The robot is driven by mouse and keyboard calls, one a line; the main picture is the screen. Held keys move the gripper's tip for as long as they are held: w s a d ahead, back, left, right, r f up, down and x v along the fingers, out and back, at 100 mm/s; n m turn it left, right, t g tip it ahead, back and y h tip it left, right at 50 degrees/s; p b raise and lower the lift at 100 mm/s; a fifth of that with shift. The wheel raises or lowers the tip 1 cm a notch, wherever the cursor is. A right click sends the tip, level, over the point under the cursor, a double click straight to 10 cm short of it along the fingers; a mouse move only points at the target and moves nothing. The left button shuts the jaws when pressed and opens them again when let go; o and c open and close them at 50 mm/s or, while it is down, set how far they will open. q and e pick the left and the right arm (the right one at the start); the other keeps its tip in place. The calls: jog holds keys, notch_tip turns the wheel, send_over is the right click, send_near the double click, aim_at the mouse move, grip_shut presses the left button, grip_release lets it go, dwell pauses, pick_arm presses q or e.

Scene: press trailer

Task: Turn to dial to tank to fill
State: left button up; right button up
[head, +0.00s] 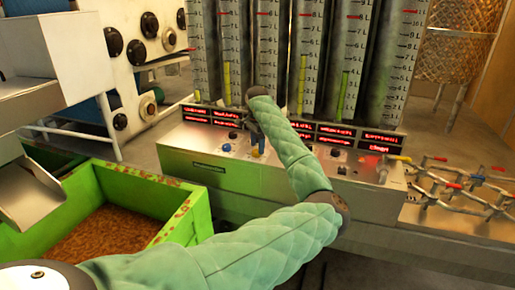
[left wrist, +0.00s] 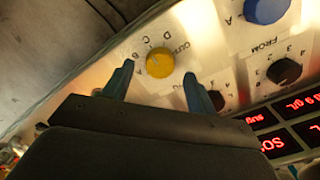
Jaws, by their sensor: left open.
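A round yellow dial (left wrist: 160,62) sits on the light control panel in the left wrist view, with the letters B, C, D and a word like OUT around it. My left gripper (left wrist: 159,70) is open, with one blue finger on each side of the dial; I cannot tell whether they touch it. A black dial (left wrist: 284,72) marked FROM with numbers is to the right. A blue knob (left wrist: 268,10) is at the top right. No "to" label is readable. In the head view, my left gripper (head: 258,143) points down at the panel (head: 205,163), mostly hidden by my arm.
Tall graduated tanks (head: 320,60) with level marks stand behind the panel. Red displays (head: 333,132) line its back edge. A green bin (head: 195,210) of brown material is at the left. Pipes with coloured valve handles (head: 450,185) are at the right.

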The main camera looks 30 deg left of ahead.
pick_arm(q)
jog(key=shift+s+f, duration=0.15)
jog(key=shift+f, duration=0.9)
jog(key=c, duration=1)
jog(key=shift+r, duration=0.1)
